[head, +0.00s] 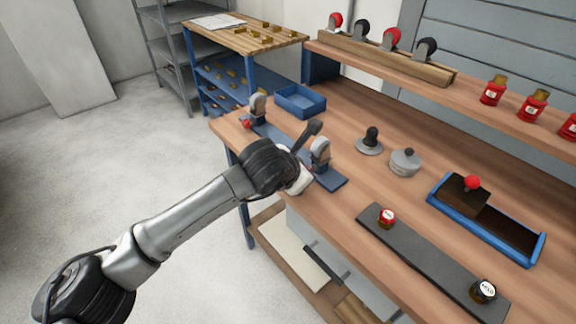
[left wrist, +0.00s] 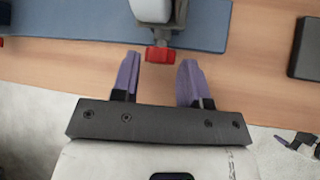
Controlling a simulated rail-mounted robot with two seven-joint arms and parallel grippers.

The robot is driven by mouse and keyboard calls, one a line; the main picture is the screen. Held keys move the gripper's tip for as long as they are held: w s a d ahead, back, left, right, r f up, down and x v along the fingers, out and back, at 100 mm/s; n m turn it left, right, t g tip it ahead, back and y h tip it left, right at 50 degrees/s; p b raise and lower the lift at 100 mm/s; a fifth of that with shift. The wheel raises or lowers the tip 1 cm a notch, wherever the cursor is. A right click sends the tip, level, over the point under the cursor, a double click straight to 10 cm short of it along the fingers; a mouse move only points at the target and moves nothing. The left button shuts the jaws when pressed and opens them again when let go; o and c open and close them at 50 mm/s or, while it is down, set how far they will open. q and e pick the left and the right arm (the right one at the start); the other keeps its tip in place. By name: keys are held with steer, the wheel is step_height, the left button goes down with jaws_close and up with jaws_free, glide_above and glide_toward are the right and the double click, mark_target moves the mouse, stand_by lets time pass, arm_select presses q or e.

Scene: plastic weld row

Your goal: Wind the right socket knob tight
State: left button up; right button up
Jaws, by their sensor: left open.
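The right socket (head: 320,151) is a grey upright holder on a blue base plate (head: 333,181) near the bench's front edge. In the left wrist view its red knob (left wrist: 160,54) faces my left gripper (left wrist: 161,62). The gripper is open, with its purple fingers either side of the knob and its tips about level with it; I see gaps and no clear contact. In the head view the white hand is beside the socket and hides this knob. The left socket (head: 257,105) has a red knob (head: 247,124).
A blue tray (head: 314,107) sits behind the sockets. A black-knobbed disc (head: 369,147) and a grey lidded pot (head: 404,163) stand to the right. A raised shelf runs behind.

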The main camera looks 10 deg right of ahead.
arm_select(q)
steer(key=p+v, duration=0.3)
steer(key=v, duration=0.9)
steer(key=shift+p, duration=0.4)
arm_select(e)
step_height(320, 180, up, 4)
steer(key=shift+a+r, duration=0.1)
steer(key=shift+r, duration=0.1)
arm_select(q)
steer(key=shift+r, duration=0.1)
arm_select(e)
steer(key=shift+c, duration=0.3)
